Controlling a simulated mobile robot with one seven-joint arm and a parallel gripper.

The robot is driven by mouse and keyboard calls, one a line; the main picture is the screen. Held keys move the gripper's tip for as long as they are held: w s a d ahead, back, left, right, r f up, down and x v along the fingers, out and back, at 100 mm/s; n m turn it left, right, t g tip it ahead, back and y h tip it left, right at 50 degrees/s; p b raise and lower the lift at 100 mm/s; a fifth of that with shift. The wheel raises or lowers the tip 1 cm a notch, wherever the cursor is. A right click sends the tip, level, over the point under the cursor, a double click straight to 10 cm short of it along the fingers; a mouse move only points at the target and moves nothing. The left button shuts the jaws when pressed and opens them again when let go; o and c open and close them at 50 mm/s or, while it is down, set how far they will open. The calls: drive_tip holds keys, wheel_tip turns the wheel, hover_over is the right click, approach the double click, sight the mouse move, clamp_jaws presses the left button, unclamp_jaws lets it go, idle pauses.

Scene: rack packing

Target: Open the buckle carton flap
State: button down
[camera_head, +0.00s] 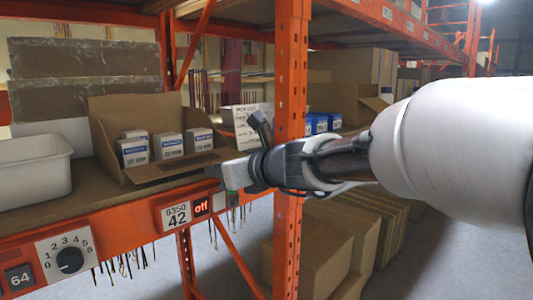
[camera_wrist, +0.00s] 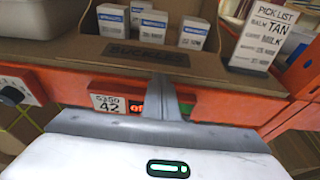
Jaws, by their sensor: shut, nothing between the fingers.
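The brown buckle carton (camera_head: 110,135) stands on the shelf with its tall back panel upright and several small white-and-blue boxes (camera_head: 169,146) inside. Its low front panel bears a dark label reading BUCKLES (camera_wrist: 147,53) in the wrist view. The boxes show above that panel, so the carton is open at the top there. My gripper (camera_head: 214,172) is shut and empty, near the carton's front right corner. In the wrist view its fingertips (camera_wrist: 160,79) overlap the area just below the label; I cannot tell if they touch the carton.
A white bin (camera_head: 35,168) stands left of the carton. A PICK LIST card (camera_wrist: 266,40) stands to its right, near an orange upright (camera_head: 291,75). The orange shelf edge below carries a 42 label (camera_head: 177,215), a red display and a dial (camera_head: 69,260).

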drive_tip(key=shift+r+g+h+p, duration=0.55)
drive_tip(key=shift+r+p, duration=0.6)
drive_tip(key=shift+p, duration=1.9)
drive_tip(key=shift+r, duration=0.1)
